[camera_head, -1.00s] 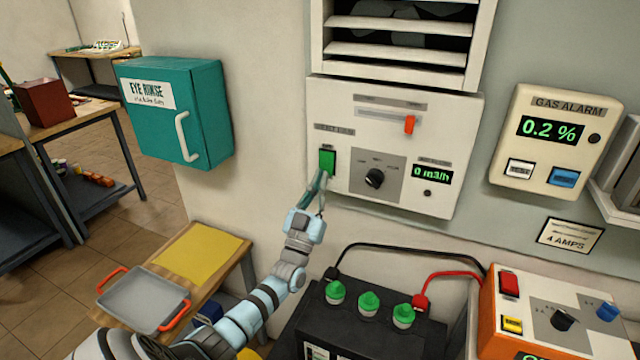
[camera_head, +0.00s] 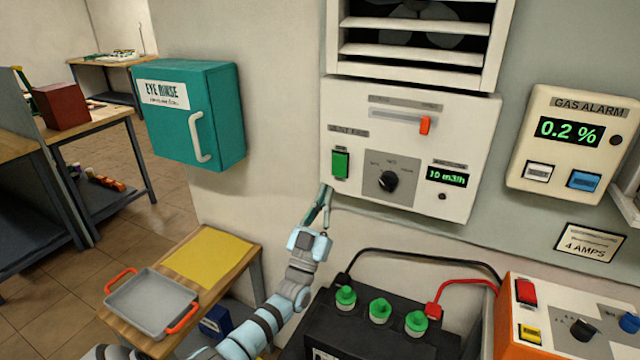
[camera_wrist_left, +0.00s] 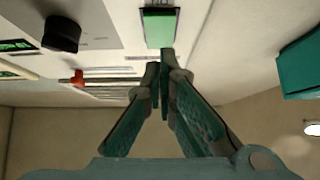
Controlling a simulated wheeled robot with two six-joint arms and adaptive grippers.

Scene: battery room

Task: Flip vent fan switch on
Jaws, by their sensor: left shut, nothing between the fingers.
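The vent fan panel (camera_head: 350,107) is a white box on the wall under the louvred vent (camera_head: 415,50). Its green rocker switch (camera_head: 341,164) sits at the panel's left side, and it also shows at the top of the left wrist view (camera_wrist_left: 160,27). The panel display (camera_head: 447,177) reads 10 m3/h. My left gripper (camera_head: 326,192) is shut and empty, just below and left of the switch, with a small gap in the head view. In the left wrist view its fingertips (camera_wrist_left: 160,62) are together, close to the switch. My right gripper is not in view.
A black knob (camera_head: 388,181) and an orange slider (camera_head: 425,125) are on the same panel. A teal eye rinse box (camera_head: 215,115) hangs to the left. A black battery (camera_head: 365,335) with green caps and cables stands below, with an orange charger (camera_head: 515,335) to the right.

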